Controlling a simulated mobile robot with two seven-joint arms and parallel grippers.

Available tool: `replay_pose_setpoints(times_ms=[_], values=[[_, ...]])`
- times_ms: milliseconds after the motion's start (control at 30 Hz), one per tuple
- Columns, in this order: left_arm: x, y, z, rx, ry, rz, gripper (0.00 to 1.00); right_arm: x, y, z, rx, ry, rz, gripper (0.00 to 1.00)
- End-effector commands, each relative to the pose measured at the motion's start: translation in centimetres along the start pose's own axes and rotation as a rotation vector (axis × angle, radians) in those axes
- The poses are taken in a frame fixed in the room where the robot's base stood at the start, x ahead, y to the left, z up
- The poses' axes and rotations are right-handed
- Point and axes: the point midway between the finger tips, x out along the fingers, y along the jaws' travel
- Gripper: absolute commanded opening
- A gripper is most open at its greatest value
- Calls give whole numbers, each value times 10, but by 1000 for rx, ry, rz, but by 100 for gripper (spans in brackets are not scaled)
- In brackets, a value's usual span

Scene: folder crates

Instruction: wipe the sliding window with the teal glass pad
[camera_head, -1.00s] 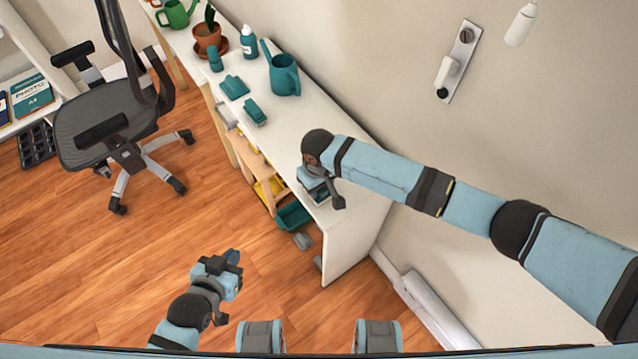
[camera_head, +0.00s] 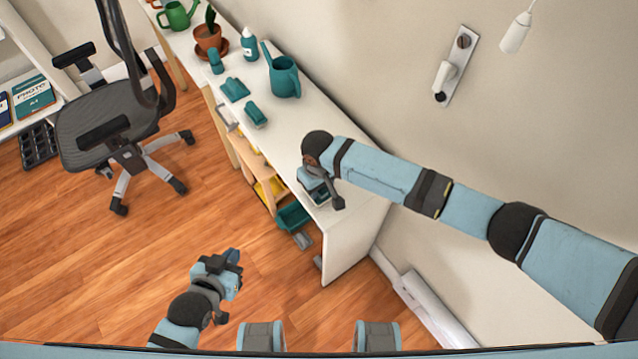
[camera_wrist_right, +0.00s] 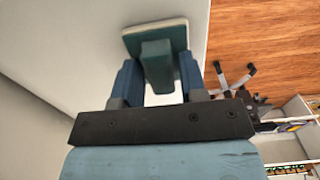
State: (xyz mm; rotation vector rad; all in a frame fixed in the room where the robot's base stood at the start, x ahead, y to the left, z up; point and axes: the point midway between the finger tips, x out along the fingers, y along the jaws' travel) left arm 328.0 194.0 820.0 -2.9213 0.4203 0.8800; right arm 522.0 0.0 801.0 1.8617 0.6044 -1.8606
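A teal pad with a raised teal handle and a pale base (camera_wrist_right: 180,32) lies on the white table in the right wrist view. In the head view it shows partly under my right gripper (camera_head: 318,192). In the right wrist view the handle is between the two fingers of my right gripper (camera_wrist_right: 160,75). The fingers are very close to it; I cannot tell whether both press on it. My left gripper (camera_head: 230,262) hangs over the floor, away from the table, with no object visible in it; its finger gap is unclear. No sliding window is visible.
Other teal items (camera_head: 234,89) (camera_head: 256,114), a teal watering can (camera_head: 284,78), a bottle (camera_head: 249,43) and a potted plant (camera_head: 208,38) stand along the table (camera_head: 345,222). An office chair (camera_head: 110,115) is at left. A wall runs along the right.

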Motion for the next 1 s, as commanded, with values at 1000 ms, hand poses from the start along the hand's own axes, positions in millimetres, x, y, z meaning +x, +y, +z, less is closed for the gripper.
replay_pose_setpoints(times_ms=[1000], values=[[-17,1,-26,0,0,0,0,-31,0,0,1,0,-1,1]])
